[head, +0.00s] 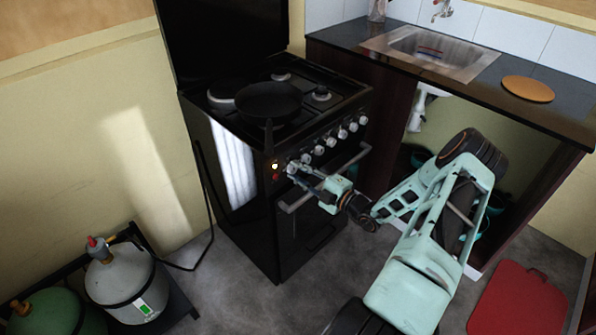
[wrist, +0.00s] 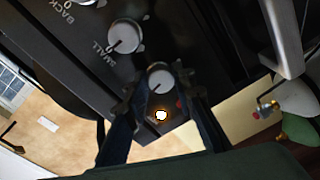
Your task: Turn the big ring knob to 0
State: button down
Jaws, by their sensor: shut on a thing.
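A black stove (head: 233,185) has a row of several silver knobs along its front panel. My gripper (head: 295,170) reaches the left end of that row. In the wrist view, my gripper (wrist: 158,82) has its two dark fingers on either side of the end knob (wrist: 160,74) and is shut on it. This knob's dark pointer line runs slantwise across its face. Its label is hidden, so I cannot read which burner it serves. The neighbouring knob (wrist: 125,36), marked SMALL, is free of the fingers.
A black pan (head: 269,101) sits on the hob, its handle toward the front. The oven handle (head: 325,180) runs below the knobs, near my gripper. A sink counter (head: 455,85) stands to the right.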

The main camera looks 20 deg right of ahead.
jog(key=shift+f+m, duration=0.1)
jog(key=shift+m, duration=1)
jog(key=c, duration=1.6)
grip_release()
jog(key=v, duration=1.2)
jog(key=shift+f, duration=0.1)
